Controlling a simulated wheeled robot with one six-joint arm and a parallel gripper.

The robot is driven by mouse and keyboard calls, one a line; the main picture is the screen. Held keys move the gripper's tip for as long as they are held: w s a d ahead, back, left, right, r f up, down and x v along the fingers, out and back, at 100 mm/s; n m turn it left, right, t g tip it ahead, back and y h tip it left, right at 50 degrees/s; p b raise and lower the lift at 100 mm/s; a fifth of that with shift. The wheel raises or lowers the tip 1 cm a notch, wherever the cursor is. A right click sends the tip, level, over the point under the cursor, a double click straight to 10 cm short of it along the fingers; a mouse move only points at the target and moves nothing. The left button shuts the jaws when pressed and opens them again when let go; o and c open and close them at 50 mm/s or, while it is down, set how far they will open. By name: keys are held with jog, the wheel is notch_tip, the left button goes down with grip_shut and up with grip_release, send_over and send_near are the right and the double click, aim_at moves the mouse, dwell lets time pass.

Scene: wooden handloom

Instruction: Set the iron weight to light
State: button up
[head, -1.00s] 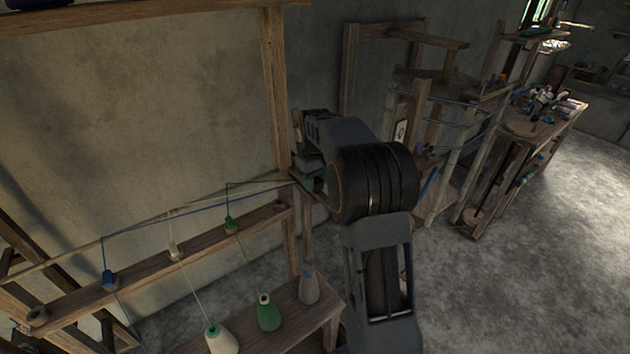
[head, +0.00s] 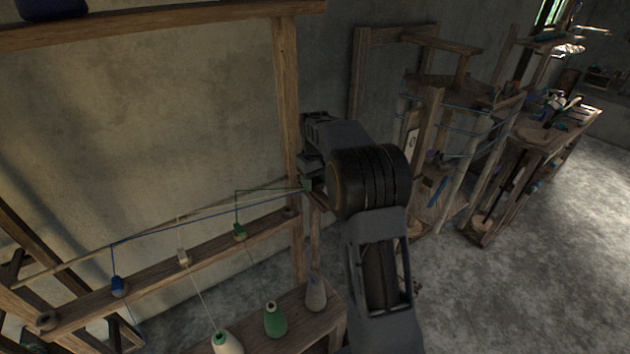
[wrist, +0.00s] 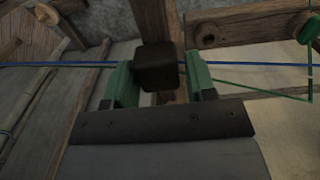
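A dark, squarish block (wrist: 158,68), which looks like the iron weight, is at the upper middle of the wrist view. In the head view my gripper (head: 311,185) is beside the upright wooden post, partly covered by my own arm. The weight cannot be made out in the head view. Any mark for a light setting cannot be seen.
A blue thread (wrist: 262,65) crosses behind the fingers. A wooden rail (head: 205,252) with small bobbins runs to the left, above a bench with thread cones (head: 275,320). The wooden post (head: 287,110) is close to my gripper. Wooden frames (head: 460,120) stand at right; open floor (head: 550,270) lies at lower right.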

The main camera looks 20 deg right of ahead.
aim_at(316, 180)
jog(key=shift+o, duration=1.2)
jog(key=shift+d, duration=0.15)
jog(key=shift+r, duration=0.1)
notch_tip(316, 180, up, 14)
jog(key=shift+f, duration=0.2)
